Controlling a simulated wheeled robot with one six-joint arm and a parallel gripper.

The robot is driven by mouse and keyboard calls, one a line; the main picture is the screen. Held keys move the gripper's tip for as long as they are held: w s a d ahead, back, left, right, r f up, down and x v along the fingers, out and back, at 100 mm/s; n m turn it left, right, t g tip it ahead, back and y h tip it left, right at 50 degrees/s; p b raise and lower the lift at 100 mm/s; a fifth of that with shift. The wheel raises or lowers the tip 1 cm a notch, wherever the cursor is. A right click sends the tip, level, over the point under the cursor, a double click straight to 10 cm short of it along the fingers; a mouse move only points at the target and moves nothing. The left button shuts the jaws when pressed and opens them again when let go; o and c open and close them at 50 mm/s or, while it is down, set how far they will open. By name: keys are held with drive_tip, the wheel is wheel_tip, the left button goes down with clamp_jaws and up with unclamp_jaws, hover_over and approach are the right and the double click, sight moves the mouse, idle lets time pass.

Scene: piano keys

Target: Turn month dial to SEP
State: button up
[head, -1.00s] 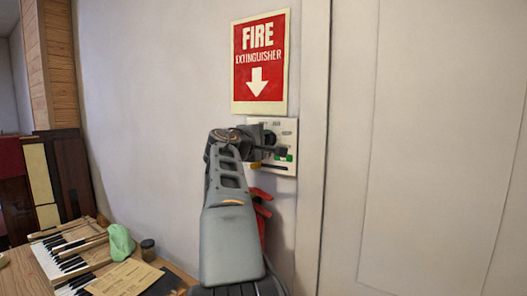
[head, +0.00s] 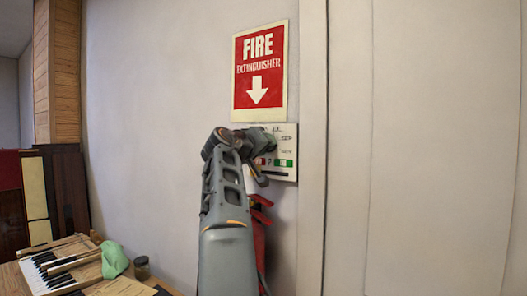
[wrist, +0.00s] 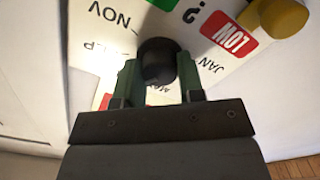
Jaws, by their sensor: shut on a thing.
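The white panel (head: 289,140) is on the wall below the fire extinguisher sign, partly hidden by my arm in the head view. In the wrist view, the black month dial (wrist: 158,58) stands out from the panel face. Month labels surround it upside down: NOV (wrist: 110,16) at upper left and JAN (wrist: 210,66) at right. A label at left (wrist: 102,52) is only partly legible, and one below is mostly hidden. My gripper (wrist: 158,78) is shut on the month dial, with a greenish finger on each side. No pointer mark shows on the dial.
A red extinguisher (head: 259,240) hangs below, partly behind my arm. A door frame (head: 311,150) stands close on the right. Piano keys (head: 58,262) lie at lower left.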

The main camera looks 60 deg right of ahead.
drive_tip(key=shift+m+b, duration=1)
drive_tip(key=shift+m, duration=2.8)
drive_tip(key=shift+s+r, duration=0.1)
drive_tip(key=o, duration=0.9)
drive_tip(key=shift+m, duration=0.3)
drive_tip(key=a+b, duration=0.4)
drive_tip(key=a, duration=0.9)
drive_tip(key=shift+a, duration=0.4)
